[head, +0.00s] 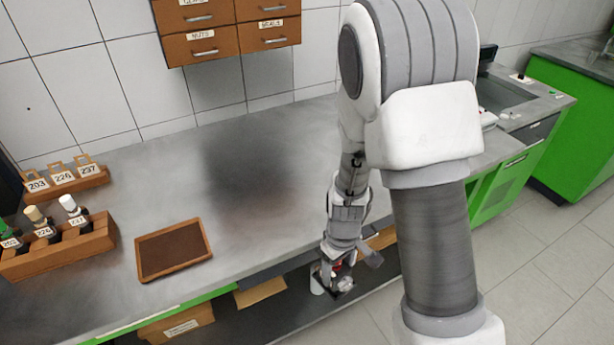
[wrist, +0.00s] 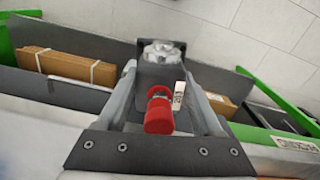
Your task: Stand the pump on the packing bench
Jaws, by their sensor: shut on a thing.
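The pump (wrist: 158,112) has a red cap, a white tag and a grey metal end, and sits between my gripper's fingers in the wrist view. My gripper (head: 337,273) is shut on it, in front of the bench edge in the head view. There the pump (head: 344,284) is small and partly hidden by the fingers. I cannot tell whether its far end touches anything. The packing bench (head: 275,225) has a grey metal top and green front edge. Its green label (wrist: 292,144), partly cut off, shows upside down in the wrist view.
A brown tray (head: 141,258) lies on the bench, near a wooden rack (head: 60,252) of bottles and a numbered tag holder (head: 67,186). Drawers (head: 200,48) hang on the wall. Cardboard boxes (head: 180,326) lie on the lower shelf (head: 290,318). The middle of the benchtop is clear.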

